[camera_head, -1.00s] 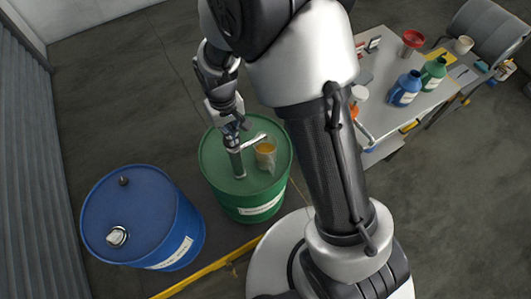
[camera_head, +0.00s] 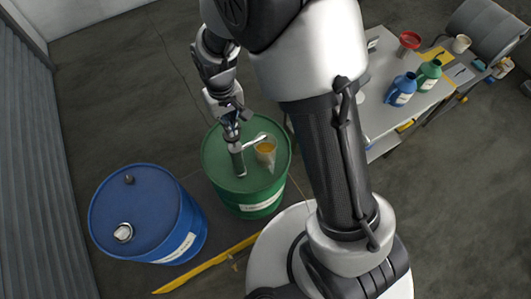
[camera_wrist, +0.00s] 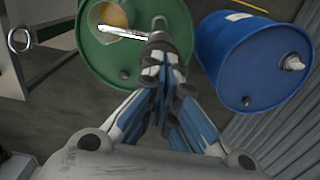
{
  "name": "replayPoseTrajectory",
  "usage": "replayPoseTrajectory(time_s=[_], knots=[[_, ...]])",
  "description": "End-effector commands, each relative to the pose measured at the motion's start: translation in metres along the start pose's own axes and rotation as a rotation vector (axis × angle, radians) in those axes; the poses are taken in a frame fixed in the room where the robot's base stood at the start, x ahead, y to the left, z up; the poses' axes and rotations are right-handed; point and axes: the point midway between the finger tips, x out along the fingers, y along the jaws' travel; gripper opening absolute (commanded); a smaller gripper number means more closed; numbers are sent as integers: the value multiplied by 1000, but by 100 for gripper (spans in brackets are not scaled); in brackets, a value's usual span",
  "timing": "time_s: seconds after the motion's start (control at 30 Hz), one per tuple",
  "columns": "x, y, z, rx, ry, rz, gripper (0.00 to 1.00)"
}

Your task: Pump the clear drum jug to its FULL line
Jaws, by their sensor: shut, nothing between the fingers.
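The clear jug (camera_head: 265,152) stands on top of the green drum (camera_head: 220,177), with amber liquid inside. In the wrist view the jug (camera_wrist: 113,16) shows near the top edge of the picture. Its FULL line is too small to make out. The pump (camera_head: 237,158) rises from the drum lid, and its pale spout points toward the jug. My gripper (camera_head: 233,134) is at the top of the pump. In the wrist view my gripper (camera_wrist: 160,80) is shut with its fingers together over the pump head, and it hides part of the pump.
A blue drum (camera_head: 150,215) stands left of the green drum. A yellow rail (camera_head: 208,264) lies on the floor in front. At the right a table holds a blue bottle (camera_head: 402,89), a green bottle (camera_head: 428,75) and a red funnel (camera_head: 409,42).

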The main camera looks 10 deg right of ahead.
Motion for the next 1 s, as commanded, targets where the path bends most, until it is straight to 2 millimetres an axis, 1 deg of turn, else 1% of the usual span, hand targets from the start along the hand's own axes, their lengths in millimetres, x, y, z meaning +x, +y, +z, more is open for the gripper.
replayPoseTrajectory(time_s=[0.37, 1.0], knots=[[1, 0, 0, 0, 0, 0, 0], [20, 0, 0, 0, 0, 0, 0]])
